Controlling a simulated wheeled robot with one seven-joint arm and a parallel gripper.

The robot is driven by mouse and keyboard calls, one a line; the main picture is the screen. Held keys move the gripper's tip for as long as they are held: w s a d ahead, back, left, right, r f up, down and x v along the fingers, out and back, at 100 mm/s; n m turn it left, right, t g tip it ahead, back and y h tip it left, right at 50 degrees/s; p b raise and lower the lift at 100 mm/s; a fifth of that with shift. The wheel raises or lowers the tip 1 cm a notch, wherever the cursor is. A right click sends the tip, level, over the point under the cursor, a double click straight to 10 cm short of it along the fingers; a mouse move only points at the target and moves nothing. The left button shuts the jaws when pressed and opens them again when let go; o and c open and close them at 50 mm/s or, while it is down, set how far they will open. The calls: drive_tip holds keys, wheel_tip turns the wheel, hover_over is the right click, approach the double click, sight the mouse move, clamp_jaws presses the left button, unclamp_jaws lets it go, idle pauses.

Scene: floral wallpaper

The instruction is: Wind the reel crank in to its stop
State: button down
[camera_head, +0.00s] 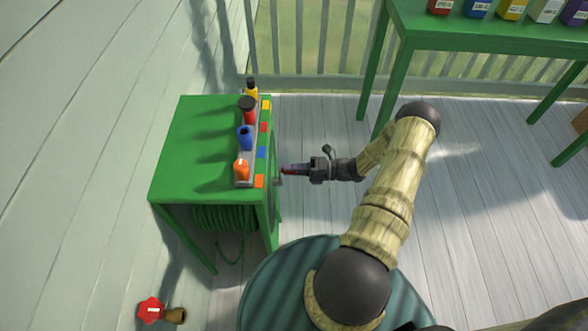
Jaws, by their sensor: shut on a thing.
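A round green reel disc (276,185) shows edge-on at the cabinet's right side. My gripper (288,170) reaches in from the right, level, with its fingertips at that side. It is shut on the reel crank's handle, which is mostly hidden by the fingers. The crank's arm and its stop cannot be made out from this view.
A red valve wheel (151,310) is lower left. A green table (480,32) with several containers stands upper right.

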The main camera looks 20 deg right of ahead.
drive_tip(key=shift+w+d, duration=0.1)
drive_tip(key=c, duration=1.1)
unclamp_jaws()
drive_tip(key=shift+c, duration=0.2)
drive_tip(key=v, duration=1.7)
drive_tip(key=shift+d, duration=0.2)
drive_tip(key=shift+a+r, duration=0.1)
